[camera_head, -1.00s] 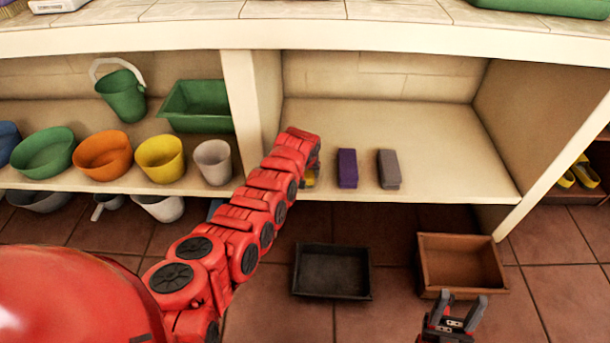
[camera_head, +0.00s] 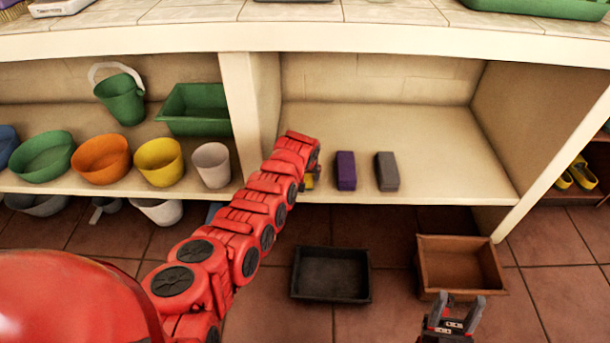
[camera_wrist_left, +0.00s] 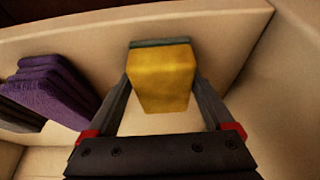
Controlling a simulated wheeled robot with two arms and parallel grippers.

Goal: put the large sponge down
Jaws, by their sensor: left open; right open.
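The large sponge (camera_wrist_left: 161,82) is a yellow block with a grey-green layer along one side. In the left wrist view it is between the two fingers of my left gripper (camera_wrist_left: 160,92), which are spread open, and it rests on the pale shelf (camera_head: 440,178). I cannot tell whether a finger touches it. In the head view only a small yellow bit of the sponge (camera_head: 309,183) shows; the red left arm hides most of it and the gripper. My right gripper (camera_head: 456,308) is open and empty, low at the right, in front of the brown crate.
A purple block (camera_head: 346,171) and a grey block (camera_head: 387,171) lie right of the sponge. A divider (camera_head: 240,100) stands left of it; pots and tubs fill the shelf beyond. A black tray (camera_head: 331,275) and brown crate (camera_head: 460,263) are on the floor. The shelf's right side is clear.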

